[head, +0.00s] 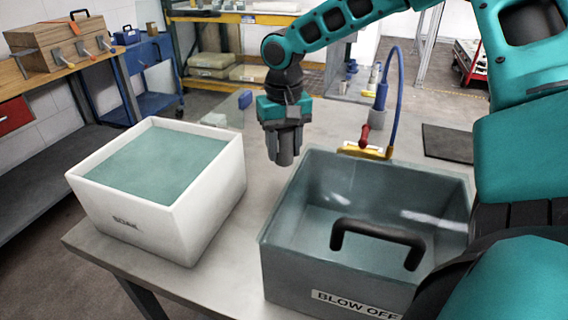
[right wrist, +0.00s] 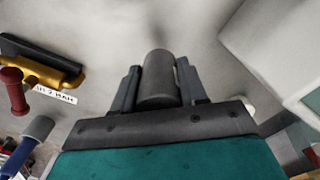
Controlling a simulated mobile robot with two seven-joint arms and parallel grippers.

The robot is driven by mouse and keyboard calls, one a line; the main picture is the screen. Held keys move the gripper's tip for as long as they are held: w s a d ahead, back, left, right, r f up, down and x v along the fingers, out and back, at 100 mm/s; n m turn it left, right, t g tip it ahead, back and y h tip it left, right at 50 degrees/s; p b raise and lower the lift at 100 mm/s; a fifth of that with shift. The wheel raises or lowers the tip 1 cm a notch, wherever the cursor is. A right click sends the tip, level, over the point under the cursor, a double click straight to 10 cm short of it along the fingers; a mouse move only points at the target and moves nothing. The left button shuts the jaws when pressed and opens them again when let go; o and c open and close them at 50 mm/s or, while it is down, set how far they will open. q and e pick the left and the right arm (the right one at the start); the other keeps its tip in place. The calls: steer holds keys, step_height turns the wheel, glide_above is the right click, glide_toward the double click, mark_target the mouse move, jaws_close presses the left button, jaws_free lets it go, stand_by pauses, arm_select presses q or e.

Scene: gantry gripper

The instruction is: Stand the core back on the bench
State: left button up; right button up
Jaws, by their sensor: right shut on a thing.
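The core (head: 285,158) is a plain grey cylinder. My right gripper (head: 284,140) is shut on it and points down, with the core roughly upright between the fingers. They are over the bench (head: 240,190), between the white tank and the grey box. In the right wrist view the core (right wrist: 158,82) shows between the two dark fingers of my right gripper (right wrist: 157,90). I cannot tell whether its lower end touches the bench. My left gripper is not in view.
A white tank (head: 216,203) filled with greenish liquid stands left. A grey "BLOW OFF" box (head: 290,275) with a black handle (head: 380,235) stands right. Behind it are a yellow fixture (head: 363,151) and a blue hose (head: 399,100). A dark mat (head: 448,143) lies at the back right.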

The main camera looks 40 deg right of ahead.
mark_target(284, 162)
steer(key=shift+f, duration=2.1)
steer(key=shift+f+b, duration=0.15)
steer(key=shift+b, duration=0.15)
steer(key=o, duration=1.2)
step_height(284, 162, up, 12)
steer(key=shift+r+p, duration=0.15)
steer(key=shift+p, duration=0.65)
